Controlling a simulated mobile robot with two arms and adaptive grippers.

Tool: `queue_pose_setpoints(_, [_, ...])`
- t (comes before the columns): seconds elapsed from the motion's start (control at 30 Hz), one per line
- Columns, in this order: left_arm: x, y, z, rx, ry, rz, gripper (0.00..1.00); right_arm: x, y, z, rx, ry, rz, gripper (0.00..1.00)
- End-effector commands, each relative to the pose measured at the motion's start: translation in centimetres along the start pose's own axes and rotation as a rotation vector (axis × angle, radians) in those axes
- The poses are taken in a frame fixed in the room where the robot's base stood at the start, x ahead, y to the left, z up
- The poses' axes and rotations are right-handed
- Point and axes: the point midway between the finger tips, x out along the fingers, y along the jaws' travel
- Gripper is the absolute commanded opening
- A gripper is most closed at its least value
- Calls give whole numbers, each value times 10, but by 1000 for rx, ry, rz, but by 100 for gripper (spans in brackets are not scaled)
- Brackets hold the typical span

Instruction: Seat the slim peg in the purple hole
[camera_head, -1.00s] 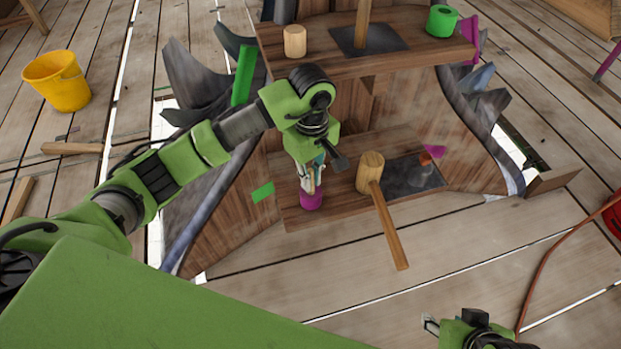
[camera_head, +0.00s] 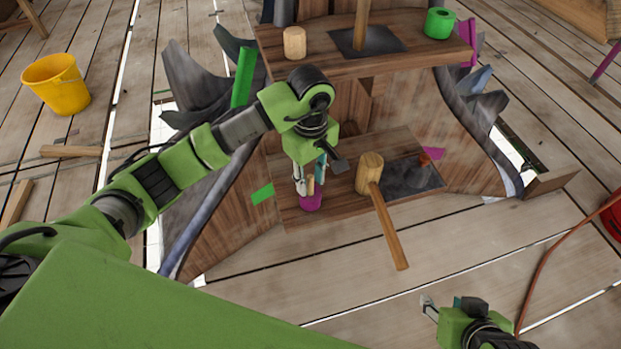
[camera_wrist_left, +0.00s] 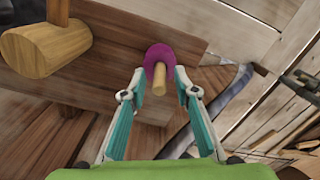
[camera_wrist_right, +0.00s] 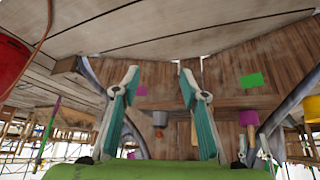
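The slim peg (camera_head: 311,187) is a pale wooden rod standing in the purple holder (camera_head: 311,203) on the lower wooden shelf. In the left wrist view the peg (camera_wrist_left: 160,79) rises from inside the purple ring (camera_wrist_left: 158,53). How deep it sits is not visible. My left gripper (camera_wrist_left: 160,72) is open, with one finger on each side of the peg and a gap to it. In the head view, this gripper (camera_head: 309,190) is low over the holder. My right gripper (camera_wrist_right: 158,70) is open and empty, far from the holder at the front right.
A wooden mallet (camera_head: 371,175) lies close to the right of the holder, its handle over the shelf edge. A dark plate (camera_head: 412,178) lies beyond it. The upper shelf (camera_head: 350,66) holds a thick wooden peg (camera_head: 294,43) and a green ring (camera_head: 440,23).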

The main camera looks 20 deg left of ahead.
Motion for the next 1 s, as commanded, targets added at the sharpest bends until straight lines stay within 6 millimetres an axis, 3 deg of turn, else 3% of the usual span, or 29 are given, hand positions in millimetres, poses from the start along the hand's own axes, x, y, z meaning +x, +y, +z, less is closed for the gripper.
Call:
queue_pose_setpoints(0.3, [-52,1,-1,0,4,4,28,-20,6,60,8,-247,11,40])
queue_pose_setpoints(0.6, [-106,0,-1,-1,2,2,28,-28,6,57,9,-257,12,40])
queue_pose_setpoints(1.0, [-117,0,0,0,1,0,28,-29,6,57,8,-256,12,40])
